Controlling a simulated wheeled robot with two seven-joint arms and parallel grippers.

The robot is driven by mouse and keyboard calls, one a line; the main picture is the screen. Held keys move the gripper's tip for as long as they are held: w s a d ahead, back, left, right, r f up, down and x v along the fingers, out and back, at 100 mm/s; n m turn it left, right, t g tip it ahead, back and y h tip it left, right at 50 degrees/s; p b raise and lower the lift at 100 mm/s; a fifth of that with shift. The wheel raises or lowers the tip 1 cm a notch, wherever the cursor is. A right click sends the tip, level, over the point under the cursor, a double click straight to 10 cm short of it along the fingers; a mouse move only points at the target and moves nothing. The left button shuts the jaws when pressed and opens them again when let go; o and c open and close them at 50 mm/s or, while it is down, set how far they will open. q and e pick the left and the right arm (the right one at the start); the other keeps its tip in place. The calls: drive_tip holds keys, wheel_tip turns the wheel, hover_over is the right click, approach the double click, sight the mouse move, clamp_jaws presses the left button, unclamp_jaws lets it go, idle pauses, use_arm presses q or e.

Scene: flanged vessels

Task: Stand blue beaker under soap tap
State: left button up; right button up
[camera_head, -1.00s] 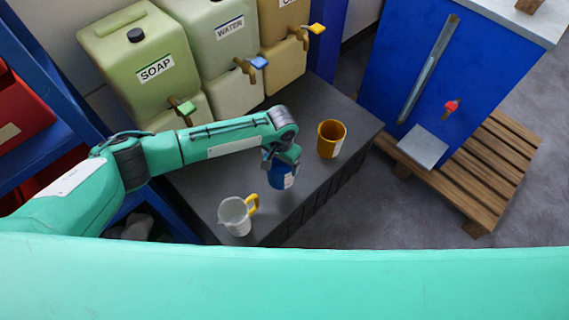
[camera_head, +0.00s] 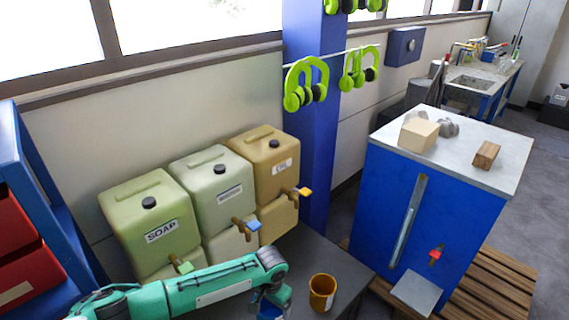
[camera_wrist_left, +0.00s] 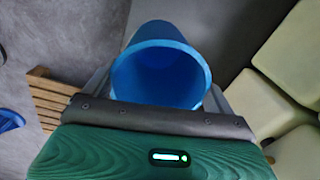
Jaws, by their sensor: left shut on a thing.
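My left gripper (camera_head: 270,299) is shut on the blue beaker (camera_head: 269,311), low in the head view and partly cut off by the bottom edge. In the left wrist view the blue beaker (camera_wrist_left: 162,72) sits between the fingers with its open mouth facing the camera; it looks empty. The soap tap (camera_head: 182,267) has a green handle and is on the front of the green SOAP container (camera_head: 150,215), left of the gripper. My right gripper is not in view.
The brown mug (camera_head: 322,292) stands on the dark bench (camera_head: 310,250) right of the gripper. The grey-green container (camera_head: 215,190) with a blue tap (camera_head: 253,226) and the tan container (camera_head: 268,165) with a yellow tap (camera_head: 304,192) stand beside the soap one. A blue cabinet (camera_head: 390,200) is at right.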

use_arm(q)
drive_tip(key=shift+w+a+r, duration=0.15)
drive_tip(key=shift+a+r, duration=0.05)
drive_tip(key=shift+r, duration=0.2)
drive_tip(key=shift+n, duration=0.9)
drive_tip(key=a+r, duration=0.1)
drive_tip(key=r, duration=0.1)
drive_tip(key=a+r, duration=0.1)
drive_tip(key=r, duration=0.1)
drive_tip(key=a+r, duration=0.2)
drive_tip(key=shift+r, duration=0.2)
drive_tip(key=s+a+r+n, duration=0.4)
drive_tip(key=s+a+r, duration=0.7)
drive_tip(key=r, duration=0.4)
drive_tip(key=shift+s+a+n, duration=0.15)
drive_tip(key=shift+s+n, duration=0.25)
drive_tip(key=shift+s, duration=0.25)
